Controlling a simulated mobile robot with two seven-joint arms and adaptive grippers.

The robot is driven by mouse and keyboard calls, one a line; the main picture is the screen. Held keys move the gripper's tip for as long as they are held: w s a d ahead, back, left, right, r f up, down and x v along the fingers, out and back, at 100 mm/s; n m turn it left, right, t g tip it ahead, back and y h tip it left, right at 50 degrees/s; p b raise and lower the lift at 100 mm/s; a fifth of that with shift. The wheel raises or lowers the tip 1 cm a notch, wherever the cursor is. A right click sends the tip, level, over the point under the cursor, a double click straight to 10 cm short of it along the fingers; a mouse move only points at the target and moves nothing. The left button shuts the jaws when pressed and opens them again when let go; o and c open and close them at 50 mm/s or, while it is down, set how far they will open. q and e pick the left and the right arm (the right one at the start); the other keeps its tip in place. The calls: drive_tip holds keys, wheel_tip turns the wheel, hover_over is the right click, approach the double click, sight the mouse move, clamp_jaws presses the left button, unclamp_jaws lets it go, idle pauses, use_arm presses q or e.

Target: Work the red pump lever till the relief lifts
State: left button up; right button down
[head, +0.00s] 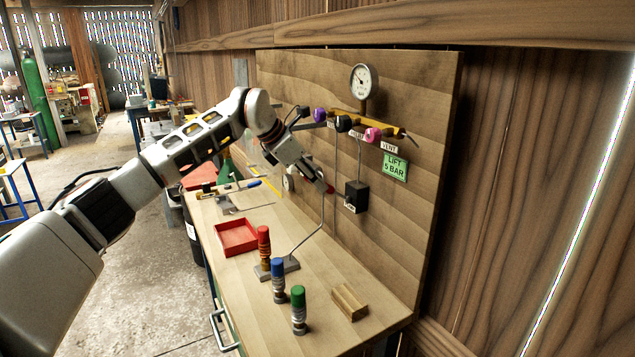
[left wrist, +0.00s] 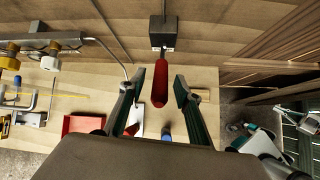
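The red pump lever (left wrist: 160,84) sticks out from a black box (left wrist: 163,33) in the left wrist view. My left gripper (left wrist: 159,78) is open, with one finger on each side of the red handle and a gap on both sides. In the head view only a small red bit of the lever (head: 330,189) shows at the gripper tips, beside the black box (head: 357,196) on the upright board. A round gauge (head: 364,81) tops the board's manifold; its reading is too small to tell. The relief's state cannot be told. What looks like my right arm shows at the left wrist view's lower right.
The bench holds a red tray (head: 236,237), several spray cans and a wooden block (head: 349,301).

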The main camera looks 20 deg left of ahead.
use_arm(q)
drive_tip(key=v, duration=1)
drive_tip(key=shift+s+r, duration=0.15)
